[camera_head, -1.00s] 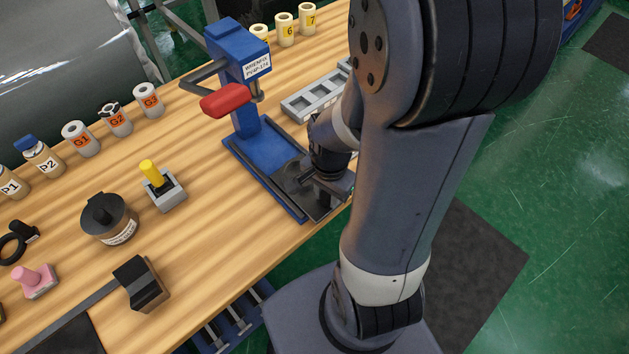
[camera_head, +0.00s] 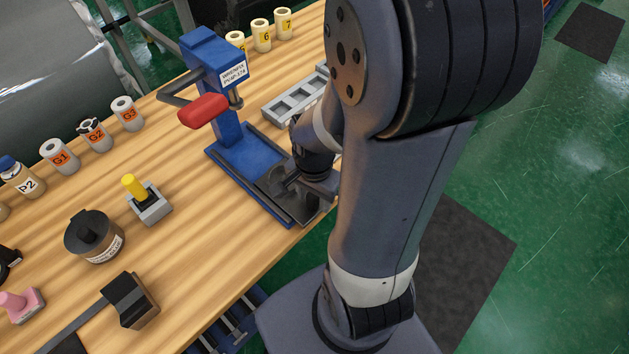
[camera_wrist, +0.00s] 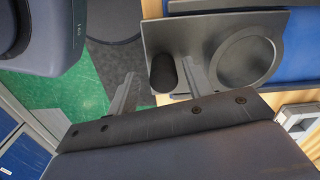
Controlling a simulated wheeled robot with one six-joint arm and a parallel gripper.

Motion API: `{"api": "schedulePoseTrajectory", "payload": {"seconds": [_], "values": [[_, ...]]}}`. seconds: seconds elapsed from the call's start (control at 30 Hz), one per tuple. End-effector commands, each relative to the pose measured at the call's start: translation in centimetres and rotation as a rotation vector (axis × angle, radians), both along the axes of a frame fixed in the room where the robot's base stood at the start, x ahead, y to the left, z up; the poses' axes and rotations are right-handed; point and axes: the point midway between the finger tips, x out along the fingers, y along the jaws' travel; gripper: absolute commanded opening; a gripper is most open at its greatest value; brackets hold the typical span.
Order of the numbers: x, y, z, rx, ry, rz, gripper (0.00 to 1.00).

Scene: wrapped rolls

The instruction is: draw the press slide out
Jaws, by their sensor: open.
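The blue press (camera_head: 215,75) with a red-handled lever (camera_head: 203,111) stands near the bench edge. Its dark slide (camera_head: 272,180) lies on the blue base (camera_head: 247,150), toward the front edge. In the wrist view the slide (camera_wrist: 185,38) is a grey plate with a round recess (camera_wrist: 246,58) and a black knob (camera_wrist: 163,72) at its end. My gripper (camera_wrist: 158,70) is open, one finger on each side of the knob; I cannot tell whether they touch it. In the head view my gripper (camera_head: 308,184) is low over the slide's front end, partly hidden by my arm.
A yellow-handled block (camera_head: 148,200), a dark round pot (camera_head: 94,237) and a black-topped block (camera_head: 130,298) stand left on the bench. Labelled rolls (camera_head: 60,156) line the back.

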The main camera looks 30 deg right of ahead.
Motion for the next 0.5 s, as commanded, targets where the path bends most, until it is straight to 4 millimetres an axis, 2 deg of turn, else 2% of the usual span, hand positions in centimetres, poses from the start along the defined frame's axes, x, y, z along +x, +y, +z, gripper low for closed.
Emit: {"api": "schedulePoseTrajectory", "payload": {"seconds": [0.5], "values": [[0.0, -0.1, 8.4, -0.001, -0.004, 0.0, 0.49]]}}
